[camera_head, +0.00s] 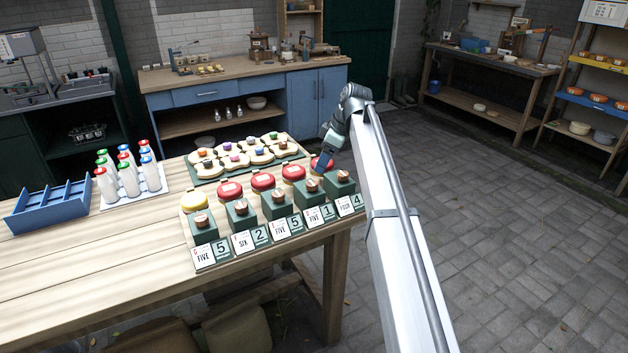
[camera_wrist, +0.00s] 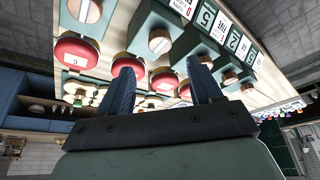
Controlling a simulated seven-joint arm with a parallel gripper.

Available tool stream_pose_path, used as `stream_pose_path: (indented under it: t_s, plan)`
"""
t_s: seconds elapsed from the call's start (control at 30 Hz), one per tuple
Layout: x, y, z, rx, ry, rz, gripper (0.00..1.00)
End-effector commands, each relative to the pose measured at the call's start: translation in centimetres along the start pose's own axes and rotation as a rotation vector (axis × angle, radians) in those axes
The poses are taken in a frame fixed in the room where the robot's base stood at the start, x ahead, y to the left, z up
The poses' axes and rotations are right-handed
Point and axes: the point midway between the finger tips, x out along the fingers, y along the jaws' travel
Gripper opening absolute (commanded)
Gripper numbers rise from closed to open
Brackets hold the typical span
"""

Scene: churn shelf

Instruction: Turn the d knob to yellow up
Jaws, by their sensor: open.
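A row of green blocks stands along the near right part of the wooden table, each with a round coppery knob on top. I cannot read which one is d. The fourth block from the left has a knob (camera_head: 312,184) with a red disc (camera_head: 293,173) behind it. The leftmost disc (camera_head: 194,202) is yellow; the others are red.
Number cards (camera_head: 243,241) stand along the row's front. Behind it is a green tray (camera_head: 290,152) of pale pieces with coloured tops. Capped white bottles (camera_head: 128,180) and a blue divided tray (camera_head: 50,208) are at left. The table's front left is clear.

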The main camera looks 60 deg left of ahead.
Motion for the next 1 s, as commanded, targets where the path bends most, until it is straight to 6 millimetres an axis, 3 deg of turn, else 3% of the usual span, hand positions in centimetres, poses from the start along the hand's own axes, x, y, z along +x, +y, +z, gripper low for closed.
stream_pose_path:
  t_s: [0.3,0.5,1.0]
  plan:
    - [5.5,-0.1,0.0,0.001,0.000,-0.001,0.64]
    - [7.5,0.0,0.0,0.001,0.000,0.000,0.64]
    - [8.4,0.0,0.0,0.001,0.000,0.001,0.61]
